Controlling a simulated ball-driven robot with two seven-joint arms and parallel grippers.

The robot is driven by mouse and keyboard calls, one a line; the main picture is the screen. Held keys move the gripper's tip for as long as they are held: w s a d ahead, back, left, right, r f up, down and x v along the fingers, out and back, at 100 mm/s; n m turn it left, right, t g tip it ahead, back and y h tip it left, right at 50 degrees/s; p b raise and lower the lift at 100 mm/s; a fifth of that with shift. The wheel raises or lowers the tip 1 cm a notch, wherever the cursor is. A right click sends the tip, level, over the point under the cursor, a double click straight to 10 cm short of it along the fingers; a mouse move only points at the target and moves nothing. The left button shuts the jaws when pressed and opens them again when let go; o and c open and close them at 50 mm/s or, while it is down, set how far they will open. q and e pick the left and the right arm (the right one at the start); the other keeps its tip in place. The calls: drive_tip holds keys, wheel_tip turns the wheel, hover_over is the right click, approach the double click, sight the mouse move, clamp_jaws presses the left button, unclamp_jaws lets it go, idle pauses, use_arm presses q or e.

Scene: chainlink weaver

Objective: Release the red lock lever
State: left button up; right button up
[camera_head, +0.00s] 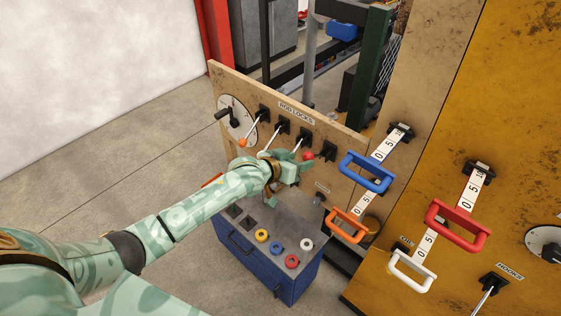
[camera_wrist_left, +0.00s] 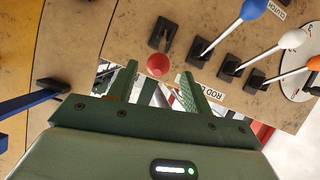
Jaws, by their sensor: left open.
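The red lock lever's round red knob (camera_head: 308,155) is on the rod locks panel, the rightmost of its row. In the left wrist view the red knob (camera_wrist_left: 158,65) shows almost end-on, and its shaft is hidden. My left gripper (camera_head: 294,168) is at the panel, just left of the red knob in the head view. In the left wrist view its two fingers (camera_wrist_left: 158,82) are apart, with the knob showing between and slightly past their tips. Contact cannot be told. My right gripper is not in view.
Blue (camera_wrist_left: 252,9), white (camera_wrist_left: 293,39) and orange (camera_wrist_left: 314,63) knobs sit on neighbouring levers. Blue (camera_head: 368,172), orange (camera_head: 347,226), red (camera_head: 458,224) and white (camera_head: 411,271) handles stick out on the right. A blue cabinet (camera_head: 262,262) with coloured rings stands below.

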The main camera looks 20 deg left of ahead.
use_arm(q)
drive_tip(key=v, duration=0.8)
drive_tip(key=shift+s, duration=0.15)
drive_tip(key=shift+r, duration=0.1)
drive_tip(key=a+f+m+g+y+b, duration=0.15)
drive_tip(key=a+f, duration=0.25)
drive_tip(key=f, duration=0.4)
drive_tip(key=a+f+t+y+b, duration=0.15)
drive_tip(key=a+f, duration=0.25)
drive_tip(key=f, duration=0.5)
drive_tip(key=s+a+f+g+y+b, duration=0.1)
drive_tip(key=s+a+f+g+b, duration=0.15)
drive_tip(key=s+f, duration=0.55)
drive_tip(key=s+a+f+g+y+b, duration=0.1)
drive_tip(key=s+f+b, duration=0.25)
drive_tip(key=f, duration=0.85)
drive_tip(key=s+d+f+g+b, duration=0.2)
drive_tip(key=s+f+b, duration=0.3)
drive_tip(key=s+f, duration=0.5)
drive_tip(key=s+d+f+g+b, duration=0.2)
drive_tip(key=s+f+b, duration=0.3)
drive_tip(key=s+f, duration=0.5)
drive_tip(key=s+d+f+g+b, duration=0.2)
drive_tip(key=s+f+b, duration=0.4)
drive_tip(key=s+f, duration=0.4)
drive_tip(key=s+g, duration=0.1)
drive_tip(key=s, duration=0.4)
drive_tip(key=shift+s+d+f+g, duration=0.3)
drive_tip(key=shift+d+f+g, duration=0.05)
drive_tip(key=shift+f, duration=0.05)
